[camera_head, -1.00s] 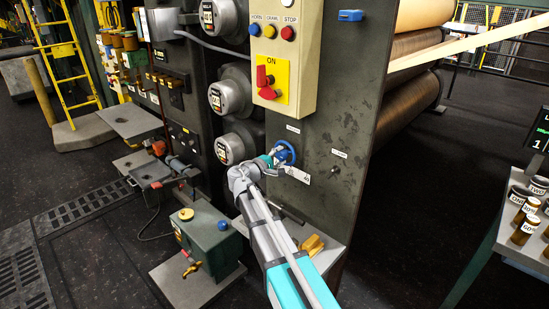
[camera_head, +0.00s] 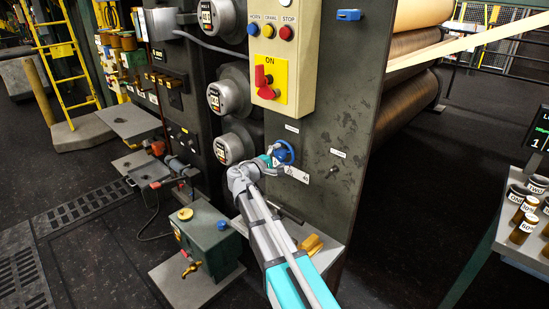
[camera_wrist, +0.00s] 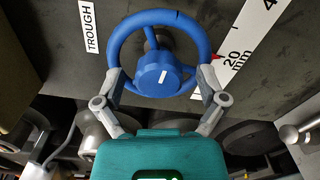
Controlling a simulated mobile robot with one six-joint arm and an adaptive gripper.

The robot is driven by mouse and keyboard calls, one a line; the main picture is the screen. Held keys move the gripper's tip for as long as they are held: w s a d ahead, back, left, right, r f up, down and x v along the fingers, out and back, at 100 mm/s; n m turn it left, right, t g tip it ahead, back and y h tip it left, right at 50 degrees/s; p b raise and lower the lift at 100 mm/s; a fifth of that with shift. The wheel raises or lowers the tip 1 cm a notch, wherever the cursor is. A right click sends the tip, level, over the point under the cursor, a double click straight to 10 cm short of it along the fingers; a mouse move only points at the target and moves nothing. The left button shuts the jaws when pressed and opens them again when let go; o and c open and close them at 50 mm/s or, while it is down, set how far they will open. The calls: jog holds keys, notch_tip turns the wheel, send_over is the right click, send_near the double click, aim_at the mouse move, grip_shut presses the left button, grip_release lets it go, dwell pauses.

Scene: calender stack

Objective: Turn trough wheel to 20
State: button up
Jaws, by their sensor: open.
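The blue trough wheel (camera_wrist: 156,75) is mounted on the dark panel beside a TROUGH label (camera_wrist: 90,26). Its hub has a white mark pointing nearly upward in the wrist view. The wheel also shows in the head view (camera_head: 284,152). A white scale (camera_wrist: 248,40) runs to its right, and a red pointer (camera_wrist: 215,57) sits close to the 20 mm mark. My gripper (camera_wrist: 160,82) is open, with one finger on each side of the wheel's lower rim. Whether the fingers touch the rim, I cannot tell.
A control box (camera_head: 280,55) with buttons and a red switch is above the wheel. Round gauges (camera_head: 229,97) line the machine to the left. A metal knob (camera_wrist: 297,133) stands out at the right of the wrist view. A green box (camera_head: 207,238) stands lower left.

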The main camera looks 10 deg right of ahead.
jog(key=shift+a, duration=0.15)
jog(key=v, duration=1.1)
jog(key=shift+s+a, duration=0.25)
jog(key=shift+a, duration=0.05)
jog(key=s+d+f+m+g+y, duration=0.55)
jog(key=s+d+f, duration=0.3)
jog(key=f, duration=0.25)
jog(key=s+f+m+g+y, duration=0.45)
jog(key=s+f+y, duration=0.25)
jog(key=s, duration=0.4)
notch_tip(320, 180, up, 23)
jog(key=s+y+p, duration=0.2)
jog(key=p, duration=2.1)
jog(key=shift+s+a+f+g, duration=0.25)
jog(key=shift+a+g, duration=0.05)
